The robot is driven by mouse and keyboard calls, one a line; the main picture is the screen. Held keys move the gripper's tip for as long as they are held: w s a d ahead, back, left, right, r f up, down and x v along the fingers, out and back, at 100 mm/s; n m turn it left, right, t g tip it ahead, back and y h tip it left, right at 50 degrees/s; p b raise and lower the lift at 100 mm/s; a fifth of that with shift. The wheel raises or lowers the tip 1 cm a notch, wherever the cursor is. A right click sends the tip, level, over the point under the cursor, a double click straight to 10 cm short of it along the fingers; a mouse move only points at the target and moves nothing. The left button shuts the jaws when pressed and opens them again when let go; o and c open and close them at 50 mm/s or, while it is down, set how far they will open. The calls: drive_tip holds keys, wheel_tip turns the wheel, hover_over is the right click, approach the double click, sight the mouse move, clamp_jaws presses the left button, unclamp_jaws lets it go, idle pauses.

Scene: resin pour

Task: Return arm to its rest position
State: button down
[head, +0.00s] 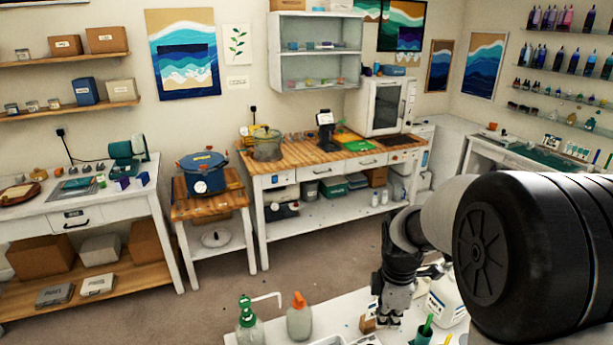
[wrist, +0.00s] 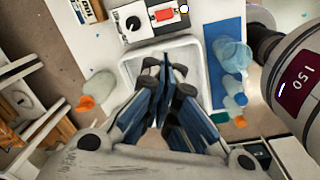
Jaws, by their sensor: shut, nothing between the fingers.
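My arm comes in from the right of the head view, and its dark wrist hangs down over the white front table (head: 345,305). My gripper (head: 388,318) is low over that table. In the wrist view my gripper (wrist: 165,70) has its blue-and-black fingers together with nothing between them. The fingers are above a white tray (wrist: 205,95). I cannot tell how high above the tray the fingertips are. My own arm hides part of the right side of the head view.
Near my gripper stand an orange-capped bottle (head: 299,318) and a green pump bottle (head: 247,320).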

drive_tip(key=s+a+r+m+t+b, duration=0.2)
drive_tip(key=s+r+m, duration=0.2)
drive_tip(key=s+m, duration=0.4)
drive_tip(key=s+a+r+m+t+b, duration=0.1)
drive_tip(key=s+r+m, duration=0.4)
drive_tip(key=s, duration=1)
drive_tip(key=a+m+b, duration=0.1)
drive_tip(key=m, duration=0.2)
drive_tip(key=shift+s+r+m+t+b, duration=0.15)
drive_tip(key=shift+s+m+t+b, duration=0.15)
drive_tip(key=shift+s+t+b, duration=0.1)
